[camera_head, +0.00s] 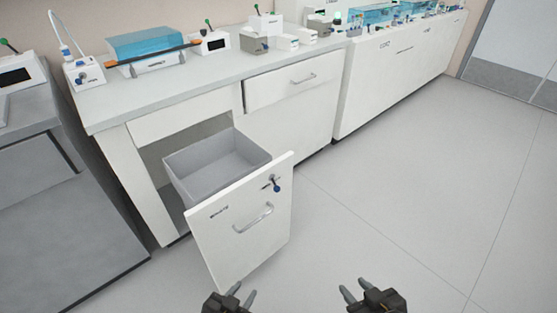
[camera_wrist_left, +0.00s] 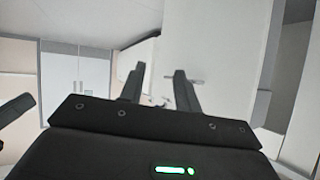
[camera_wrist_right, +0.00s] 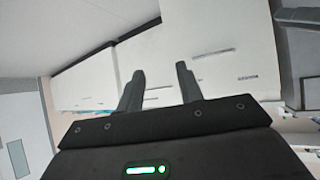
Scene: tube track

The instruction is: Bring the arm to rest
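My left gripper (camera_head: 242,295) is at the bottom of the head view, in front of the open drawer's lower right corner. Its two fingers are apart with nothing between them; they also show apart in the left wrist view (camera_wrist_left: 160,88). My right gripper (camera_head: 356,290) is to the right of it, over the floor. Its fingers are apart and empty, and the right wrist view (camera_wrist_right: 158,88) shows the same. Neither gripper appears to touch anything. Most of both arms is out of the head view.
A drawer (camera_head: 240,225) with a grey bin inside (camera_head: 215,165) stands pulled out of the white cabinet. A closed drawer (camera_head: 295,82) is beside it. The counter (camera_head: 200,75) holds lab devices and a blue-topped box (camera_head: 146,43). The grey floor (camera_head: 410,180) at right is clear.

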